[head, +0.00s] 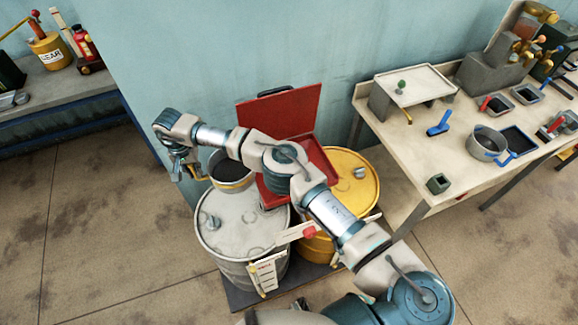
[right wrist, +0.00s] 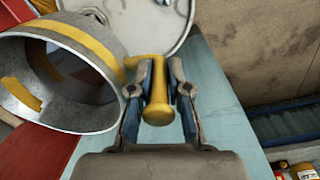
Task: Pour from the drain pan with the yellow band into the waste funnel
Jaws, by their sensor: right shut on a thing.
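The drain pan with the yellow band (head: 235,184) is a grey round pan above the grey drum, partly behind my right arm in the head view. Its inside looks dark there. In the right wrist view the pan (right wrist: 45,100) appears with its open mouth toward the lower left. My right gripper (head: 184,172) is shut on the pan's yellow handle, which shows between the fingers (right wrist: 158,95). The red waste funnel (head: 318,160) has its lid (head: 280,108) raised and sits by the yellow drum, right of the pan. My arm hides part of it. My left gripper is not in view.
A grey drum (head: 240,238) and a yellow drum (head: 358,185) stand close together on a dark base. A workbench (head: 415,160) at right holds another pan (head: 487,143), small trays and a blue-handled tool. The blue wall is close behind. The left floor is clear.

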